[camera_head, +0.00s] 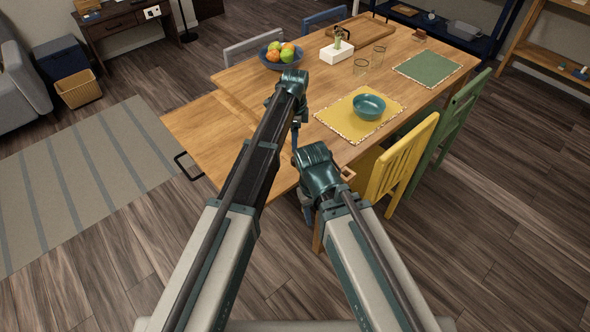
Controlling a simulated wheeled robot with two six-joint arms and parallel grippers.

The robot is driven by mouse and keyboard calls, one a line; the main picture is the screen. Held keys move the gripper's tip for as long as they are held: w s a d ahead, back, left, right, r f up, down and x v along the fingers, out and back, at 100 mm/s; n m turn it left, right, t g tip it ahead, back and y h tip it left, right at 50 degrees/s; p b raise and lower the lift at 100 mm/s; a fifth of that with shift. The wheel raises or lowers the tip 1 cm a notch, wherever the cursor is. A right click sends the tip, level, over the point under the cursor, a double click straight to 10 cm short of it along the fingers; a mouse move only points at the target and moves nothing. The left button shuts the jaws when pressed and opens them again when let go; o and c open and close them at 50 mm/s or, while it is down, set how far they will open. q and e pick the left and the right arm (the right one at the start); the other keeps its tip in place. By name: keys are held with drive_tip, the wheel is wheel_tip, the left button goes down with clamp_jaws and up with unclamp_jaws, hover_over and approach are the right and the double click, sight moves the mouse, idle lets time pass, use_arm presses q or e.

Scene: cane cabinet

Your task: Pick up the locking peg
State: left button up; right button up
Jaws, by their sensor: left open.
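I cannot make out the locking peg in the head view; it is too small to tell or hidden behind my arms. A wooden table (300,98) with a lower-left leaf section (205,135) stands in front of me. My left gripper (297,135) hangs below the bent end of my left arm, over the near part of the table, and is open with nothing seen in it. My right gripper is mostly hidden under the bent end of my right arm near the table's front edge; its jaws cannot be made out.
A yellow mat (334,117) with a teal bowl (369,106), a fruit bowl (269,61), a white planter (337,53), glasses and a green mat (427,68) are on the table. A yellow chair (402,160) and green chair (458,118) stand at right.

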sight(295, 157)
use_arm(q)
drive_tip(key=shift+f+b, duration=1.3)
drive_tip(key=shift+f, duration=0.55)
drive_tip(key=f+b, duration=0.5)
drive_tip(key=shift+s+f, duration=0.2)
drive_tip(key=shift+s, duration=0.1)
drive_tip(key=shift+r, duration=0.1)
clamp_jaws()
